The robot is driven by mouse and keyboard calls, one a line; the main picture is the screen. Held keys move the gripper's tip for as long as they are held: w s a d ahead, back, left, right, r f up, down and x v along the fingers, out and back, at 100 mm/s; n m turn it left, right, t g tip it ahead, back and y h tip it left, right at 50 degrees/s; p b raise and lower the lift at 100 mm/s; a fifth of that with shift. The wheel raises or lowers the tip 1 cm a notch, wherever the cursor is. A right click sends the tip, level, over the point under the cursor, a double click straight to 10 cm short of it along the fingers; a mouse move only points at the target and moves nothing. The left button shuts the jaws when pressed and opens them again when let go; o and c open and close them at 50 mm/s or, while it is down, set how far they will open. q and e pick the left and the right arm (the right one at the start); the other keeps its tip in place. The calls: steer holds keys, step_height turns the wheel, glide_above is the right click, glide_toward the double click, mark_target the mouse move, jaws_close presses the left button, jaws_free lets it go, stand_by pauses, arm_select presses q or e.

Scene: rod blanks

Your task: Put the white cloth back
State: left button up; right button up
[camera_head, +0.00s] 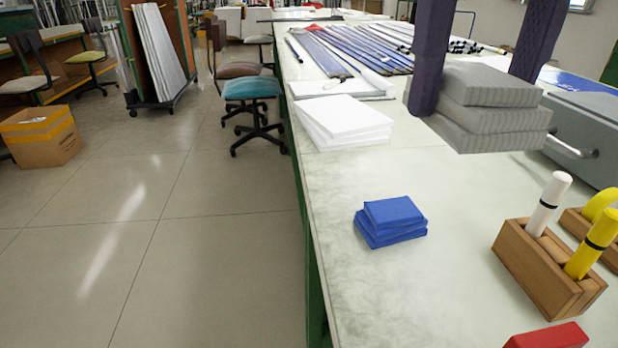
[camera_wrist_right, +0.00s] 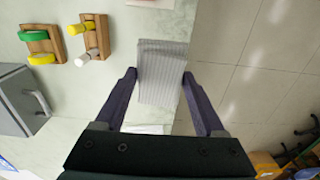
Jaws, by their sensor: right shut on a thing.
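A white folded cloth stack (camera_head: 342,122) lies on the worktable near its left edge in the head view. My right gripper (camera_head: 482,85) is shut on a grey ribbed folded cloth stack (camera_head: 490,108), one dark finger on each side. The grey stack appears held above the table, right of the white stack. In the right wrist view the grey stack (camera_wrist_right: 162,75) sits between the fingertips (camera_wrist_right: 158,78), and part of a white thing (camera_wrist_right: 148,129) shows behind the gripper. A blue folded cloth stack (camera_head: 392,222) lies nearer on the table. My left gripper is not in view.
A wooden holder (camera_head: 540,270) with white and yellow markers stands at the right, with a red block (camera_head: 548,337) in front. A grey case (camera_head: 590,135) stands at the right back. Rods (camera_head: 350,50) cover the far table. The tabletop around the blue stack is clear.

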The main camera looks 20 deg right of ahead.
steer(key=b, duration=0.4)
glide_above(406, 300)
step_height(406, 300, down, 15)
steer(key=shift+s, duration=0.1)
steer(key=shift+f+b, duration=0.45)
steer(key=shift+f, duration=1.95)
steer(key=shift+f+b, duration=0.2)
steer(key=shift+b, duration=0.1)
steer(key=o, duration=1.2)
steer(key=shift+r, duration=0.1)
steer(key=shift+c, duration=0.2)
steer(key=shift+r+p, duration=0.3)
steer(key=shift+p, duration=0.15)
step_height(406, 300, up, 12)
steer(key=p, duration=0.2)
steer(key=shift+f, duration=0.15)
